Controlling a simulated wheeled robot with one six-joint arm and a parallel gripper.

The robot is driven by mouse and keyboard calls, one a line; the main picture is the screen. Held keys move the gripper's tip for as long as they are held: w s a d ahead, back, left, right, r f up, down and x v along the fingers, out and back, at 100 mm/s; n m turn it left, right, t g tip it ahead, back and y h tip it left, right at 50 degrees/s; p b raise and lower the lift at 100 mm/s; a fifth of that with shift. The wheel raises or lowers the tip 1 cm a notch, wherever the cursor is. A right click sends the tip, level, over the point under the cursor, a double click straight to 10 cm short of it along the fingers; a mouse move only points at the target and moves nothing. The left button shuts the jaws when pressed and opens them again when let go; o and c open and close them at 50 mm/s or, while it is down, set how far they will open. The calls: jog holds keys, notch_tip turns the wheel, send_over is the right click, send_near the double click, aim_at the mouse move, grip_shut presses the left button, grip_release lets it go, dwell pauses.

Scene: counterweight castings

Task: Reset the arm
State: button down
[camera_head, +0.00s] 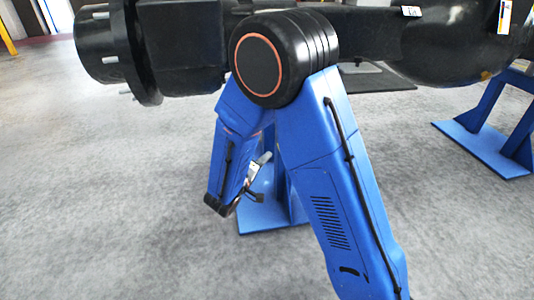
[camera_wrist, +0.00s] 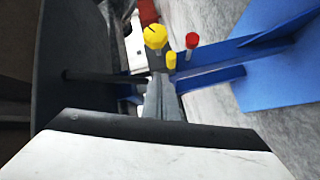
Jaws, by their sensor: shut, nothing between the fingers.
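My gripper (camera_wrist: 161,88) shows in the wrist view as grey fingers pressed together, with nothing held between them. In the head view my blue arm folds down in front of a long black casting (camera_head: 100,45), and my gripper (camera_head: 262,159) is small and partly hidden behind the arm. In the wrist view a large yellow cap (camera_wrist: 155,36), a small yellow cap (camera_wrist: 172,61) and a red cap (camera_wrist: 191,40) lie close beyond the fingertips. I cannot tell whether the fingers touch them.
The casting rests above blue stands; one stand (camera_head: 482,148) is at right and another (camera_head: 262,212) is behind my arm. A dark casting part (camera_wrist: 60,65) fills the wrist view's left side, and a blue stand (camera_wrist: 285,75) is at right. Grey floor (camera_head: 90,190) is clear at left.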

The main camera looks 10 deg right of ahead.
jog(key=s+d+r+m+g+y, duration=0.1)
jog(key=s+d+r+m+g, duration=0.3)
jog(key=s+d, duration=0.55)
jog(key=s+d+r+m+g, duration=0.1)
jog(key=s+d+r+g, duration=0.4)
jog(key=s+d, duration=0.45)
jog(key=s+a+r+y, duration=0.2)
jog(key=s+y, duration=0.3)
jog(key=s, duration=0.3)
jog(key=s+a+r+t+y, duration=0.1)
jog(key=s+a+y, duration=0.3)
jog(key=s, duration=0.5)
jog(key=shift+a+r+y, duration=0.15)
jog(key=shift+r+y, duration=0.55)
